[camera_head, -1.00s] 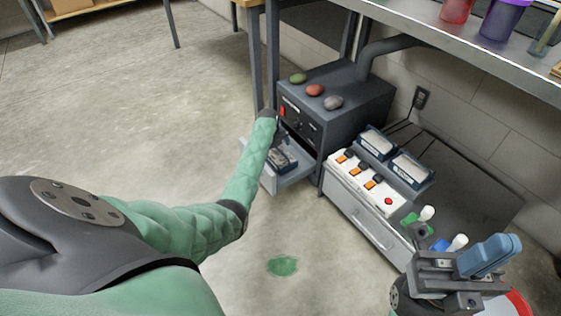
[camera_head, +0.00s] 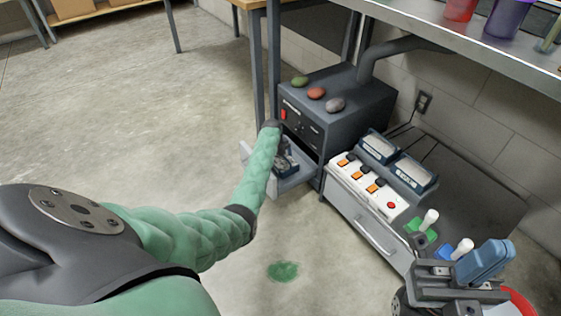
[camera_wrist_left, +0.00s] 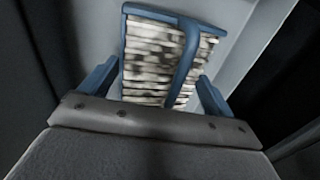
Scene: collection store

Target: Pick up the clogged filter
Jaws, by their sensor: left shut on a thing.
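The clogged filter (camera_wrist_left: 145,55) has a blue frame, a blue bar across it and pale pleats blotched with dark dirt; it fills the top middle of the left wrist view. My left gripper (camera_wrist_left: 157,88) has its blue fingers on either side of the filter's near end and is shut on it. In the head view this gripper reaches into the open drawer (camera_head: 296,180) of the dark machine, and my forearm hides most of it and the filter. My right gripper (camera_head: 486,262) is at the lower right, with blue fingers; their gap is not clear.
The dark machine (camera_head: 345,115) carries green, red and grey knobs on top. To its right stands a low cabinet (camera_head: 365,222) with a white switch panel (camera_head: 368,187), two gauges and green and blue levers. A metal shelf (camera_head: 470,55) overhangs both. The floor at left is clear.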

